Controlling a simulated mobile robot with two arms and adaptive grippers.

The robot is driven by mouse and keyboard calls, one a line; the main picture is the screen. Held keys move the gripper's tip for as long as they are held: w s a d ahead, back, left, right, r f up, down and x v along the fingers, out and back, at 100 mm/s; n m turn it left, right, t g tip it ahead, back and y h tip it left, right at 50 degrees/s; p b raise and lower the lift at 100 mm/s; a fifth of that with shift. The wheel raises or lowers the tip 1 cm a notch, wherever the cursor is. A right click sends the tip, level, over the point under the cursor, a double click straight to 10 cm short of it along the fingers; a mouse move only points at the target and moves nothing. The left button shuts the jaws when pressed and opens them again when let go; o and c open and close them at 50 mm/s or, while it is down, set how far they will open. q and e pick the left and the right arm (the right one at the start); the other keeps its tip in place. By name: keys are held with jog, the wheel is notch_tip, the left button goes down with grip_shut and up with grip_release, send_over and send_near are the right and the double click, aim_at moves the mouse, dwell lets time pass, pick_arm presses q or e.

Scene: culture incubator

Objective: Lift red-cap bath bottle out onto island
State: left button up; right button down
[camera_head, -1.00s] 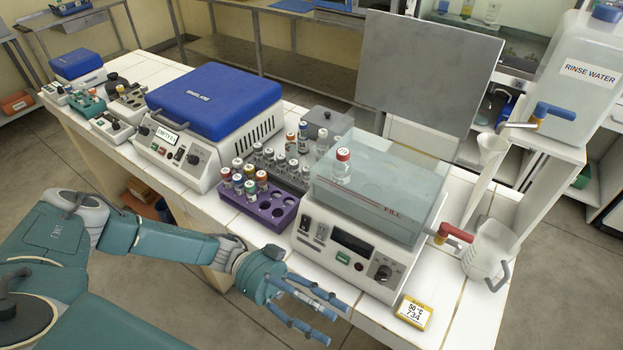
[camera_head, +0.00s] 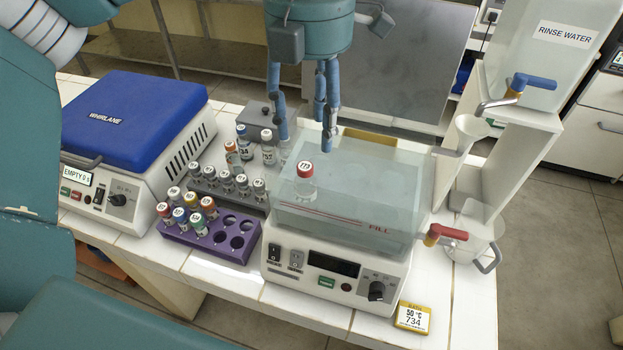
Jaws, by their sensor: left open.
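The red-cap bottle (camera_head: 305,183) stands upright in the clear-walled water bath (camera_head: 392,190), and its cap rises near the top of the bath. My left gripper (camera_head: 306,142) hangs above the bath, fingers pointing down and spread open. It holds nothing. In the picture its fingertips are just above and behind the cap; exact depth and any contact are hard to judge. The white-tiled island (camera_head: 268,318) carries the bath. My right gripper is not in view.
A purple rack (camera_head: 205,240) with capped vials and empty holes stands left of the bath, before a grey rack (camera_head: 246,193) of vials. A blue-lidded centrifuge (camera_head: 130,120) is further left. A red-handled tap (camera_head: 445,235) juts right. A yellow-framed card (camera_head: 412,317) lies in front.

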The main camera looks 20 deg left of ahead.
aim_at(306, 165)
pick_arm(q)
jog(key=f, duration=0.3)
jog(key=f+p, duration=0.1)
jog(key=shift+s+d+f, duration=0.2)
jog(key=shift+s, duration=0.05)
jog(key=shift+w+a+f, duration=0.15)
jog(key=shift+f, duration=0.15)
jog(key=shift+a+f+p, duration=0.2)
jog(key=shift+f+p, duration=0.3)
jog(key=shift+p, duration=0.15)
jog(key=shift+a+f+p, duration=0.15)
jog(key=shift+f+p, duration=0.35)
jog(key=shift+p, duration=0.1)
jog(key=shift+s+f, duration=0.2)
jog(key=shift+f, duration=1.15)
jog(key=shift+w, duration=0.15)
jog(key=c, duration=1.2)
grip_shut()
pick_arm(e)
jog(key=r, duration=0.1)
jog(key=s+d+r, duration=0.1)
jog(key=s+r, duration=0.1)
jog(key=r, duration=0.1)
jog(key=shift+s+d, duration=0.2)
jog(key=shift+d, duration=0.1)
